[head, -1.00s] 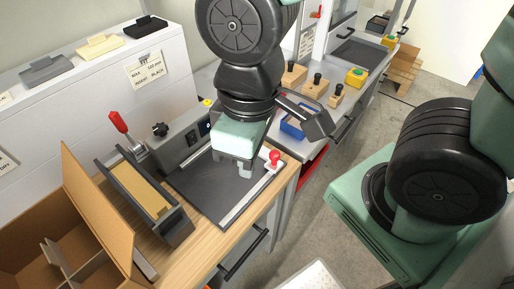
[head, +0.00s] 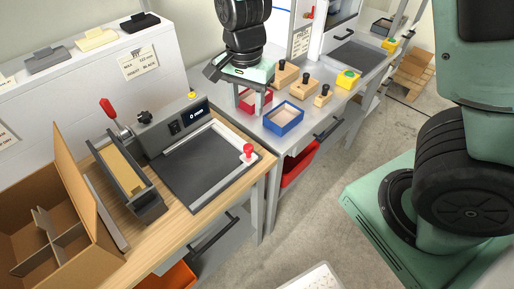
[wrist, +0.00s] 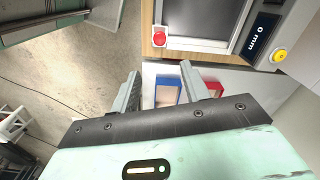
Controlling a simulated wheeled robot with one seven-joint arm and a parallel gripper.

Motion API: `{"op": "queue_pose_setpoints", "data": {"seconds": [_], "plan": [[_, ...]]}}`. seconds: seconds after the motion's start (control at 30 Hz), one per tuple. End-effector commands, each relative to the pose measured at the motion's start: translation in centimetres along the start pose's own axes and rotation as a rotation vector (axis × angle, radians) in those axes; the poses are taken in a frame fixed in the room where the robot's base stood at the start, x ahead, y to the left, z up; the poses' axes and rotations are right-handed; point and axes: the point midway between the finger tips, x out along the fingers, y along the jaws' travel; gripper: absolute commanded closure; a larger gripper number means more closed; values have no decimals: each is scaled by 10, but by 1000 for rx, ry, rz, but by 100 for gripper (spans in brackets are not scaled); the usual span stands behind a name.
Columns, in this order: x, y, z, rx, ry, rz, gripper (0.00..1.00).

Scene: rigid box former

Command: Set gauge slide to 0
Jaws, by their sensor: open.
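The gauge is a grey machine with a dark flat bed (head: 208,165) on the wooden bench. Its slide has a red knob (head: 248,150) at the bed's right edge; the knob also shows in the wrist view (wrist: 159,38). The gauge's display (head: 196,115) reads "0 mm" in the wrist view (wrist: 259,37). My gripper (head: 254,104) is raised beyond the gauge's right side, over the grey table with the bins. Its two fingers (wrist: 160,92) are apart with nothing held between them, and it is clear of the knob.
A blue bin (head: 284,119) and a red bin (head: 250,100) stand near my gripper on the grey table. Wooden blocks with black knobs (head: 284,76) stand behind. A clamp with a red handle (head: 108,108) and an open cardboard box (head: 35,225) are on the left.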

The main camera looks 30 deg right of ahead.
Motion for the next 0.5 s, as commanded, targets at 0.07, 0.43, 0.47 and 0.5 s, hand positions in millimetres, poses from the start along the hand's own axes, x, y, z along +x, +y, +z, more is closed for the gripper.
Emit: {"op": "queue_pose_setpoints", "data": {"seconds": [0.07,0.43,0.47,0.5], "plan": [[10,1,0,0,-2,5,54],[84,3,1,-1,-4,7,54],[90,2,1,-1,-4,7,54],[98,2,1,-2,-4,7,54]]}}
